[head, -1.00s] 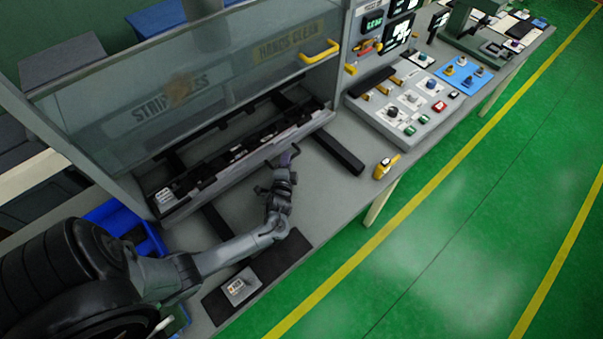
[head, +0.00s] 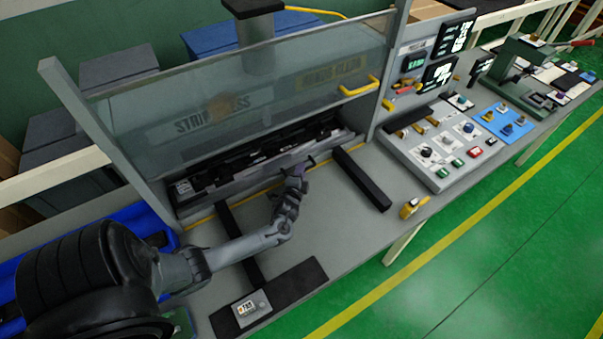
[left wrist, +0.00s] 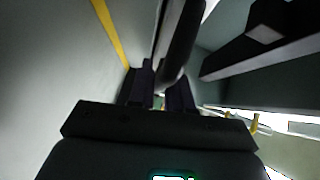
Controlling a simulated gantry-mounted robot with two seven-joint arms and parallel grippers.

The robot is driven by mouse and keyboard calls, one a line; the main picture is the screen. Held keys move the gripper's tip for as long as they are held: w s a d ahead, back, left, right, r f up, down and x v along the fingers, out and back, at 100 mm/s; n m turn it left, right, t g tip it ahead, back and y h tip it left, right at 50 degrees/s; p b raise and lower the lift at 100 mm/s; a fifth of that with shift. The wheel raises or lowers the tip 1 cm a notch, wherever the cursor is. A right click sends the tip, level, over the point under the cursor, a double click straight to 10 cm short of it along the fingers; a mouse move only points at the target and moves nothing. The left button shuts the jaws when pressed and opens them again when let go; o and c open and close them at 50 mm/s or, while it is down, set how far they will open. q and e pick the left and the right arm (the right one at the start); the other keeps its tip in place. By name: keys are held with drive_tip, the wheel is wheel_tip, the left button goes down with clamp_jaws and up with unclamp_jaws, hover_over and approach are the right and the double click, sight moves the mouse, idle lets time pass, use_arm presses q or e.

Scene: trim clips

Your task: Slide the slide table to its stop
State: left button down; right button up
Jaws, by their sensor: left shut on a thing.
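The slide table (head: 255,168) is a long grey plate carrying black fixtures, under the tilted clear guard in the head view. Dark rails, one at the right (head: 362,180) and one at the left (head: 240,240), run from it toward the front of the bench. My left gripper (head: 302,168) is at the front edge of the slide table, right of its middle. In the left wrist view its two dark fingers (left wrist: 160,96) are shut around a dark rounded bar (left wrist: 182,42), which looks like the table's handle. The grip itself is small and partly hidden in the head view.
The clear guard (head: 240,95) with a yellow handle (head: 360,86) hangs above the slide table. A button panel (head: 440,148) and a yellow object (head: 412,207) lie to the right. A dark mat (head: 290,285) with a small grey device (head: 250,308) is at the front.

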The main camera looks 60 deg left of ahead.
use_arm(q)
drive_tip(key=c, duration=1.3)
unclamp_jaws()
drive_tip(key=shift+s+a+f, duration=0.1)
drive_tip(key=shift+a, duration=0.15)
drive_tip(key=shift+o, duration=0.8)
drive_tip(key=shift+a, duration=0.1)
drive_tip(key=v, duration=1.1)
drive_tip(key=shift+p, duration=0.4)
